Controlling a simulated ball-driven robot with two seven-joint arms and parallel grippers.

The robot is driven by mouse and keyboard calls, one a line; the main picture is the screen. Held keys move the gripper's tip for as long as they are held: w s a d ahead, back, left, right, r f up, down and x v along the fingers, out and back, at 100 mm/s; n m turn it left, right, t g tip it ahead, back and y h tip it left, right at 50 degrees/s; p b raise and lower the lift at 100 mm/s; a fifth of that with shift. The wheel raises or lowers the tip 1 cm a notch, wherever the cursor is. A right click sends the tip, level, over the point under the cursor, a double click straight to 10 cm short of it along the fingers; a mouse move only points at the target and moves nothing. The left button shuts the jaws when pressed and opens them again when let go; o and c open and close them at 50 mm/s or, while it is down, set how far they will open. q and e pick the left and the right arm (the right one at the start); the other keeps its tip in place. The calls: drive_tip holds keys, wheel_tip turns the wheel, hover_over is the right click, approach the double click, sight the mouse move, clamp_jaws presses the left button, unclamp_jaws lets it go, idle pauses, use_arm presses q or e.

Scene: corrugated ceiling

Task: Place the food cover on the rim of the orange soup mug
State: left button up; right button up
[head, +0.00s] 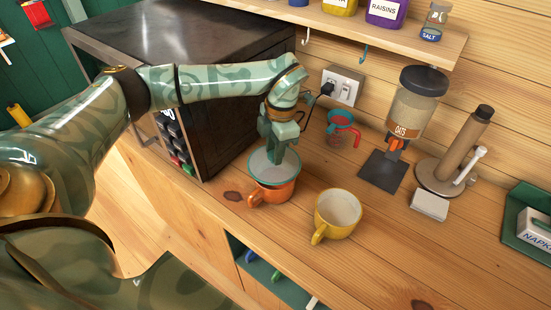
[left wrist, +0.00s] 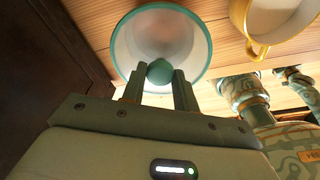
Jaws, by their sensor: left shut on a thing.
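The food cover (head: 262,172) is a pale, see-through dome with a teal rim and a round teal knob. In the head view it is at the top of the orange soup mug (head: 272,193), and its rim looks level. I cannot tell for sure whether it touches the mug's rim all round. My left gripper (head: 276,152) is above it, pointing down. In the left wrist view its fingers (left wrist: 160,80) are shut on the knob, with the cover (left wrist: 190,40) beyond. The cover hides the mug's opening. My right gripper is not in view.
A yellow mug (head: 338,214) stands close on the right. A dark microwave (head: 215,95) stands at the left. A red and teal cup (head: 342,130), oats dispenser (head: 412,100) and white box (head: 429,204) are farther right. The counter's front right is clear.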

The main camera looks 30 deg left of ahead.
use_arm(q)
drive_tip(key=shift+w+f, duration=0.2)
drive_tip(key=shift+f, duration=0.05)
drive_tip(key=shift+w+a+f, duration=0.1)
drive_tip(key=shift+f, duration=1.5)
drive_tip(key=shift+f, duration=0.15)
drive_tip(key=shift+f, duration=0.15)
drive_tip(key=o, duration=1)
drive_tip(key=r, duration=0.8)
drive_tip(key=w+r, duration=0.1)
drive_tip(key=r, duration=0.3)
drive_tip(key=shift+d+r+p, duration=0.3)
drive_tip(key=shift+d+p, duration=0.1)
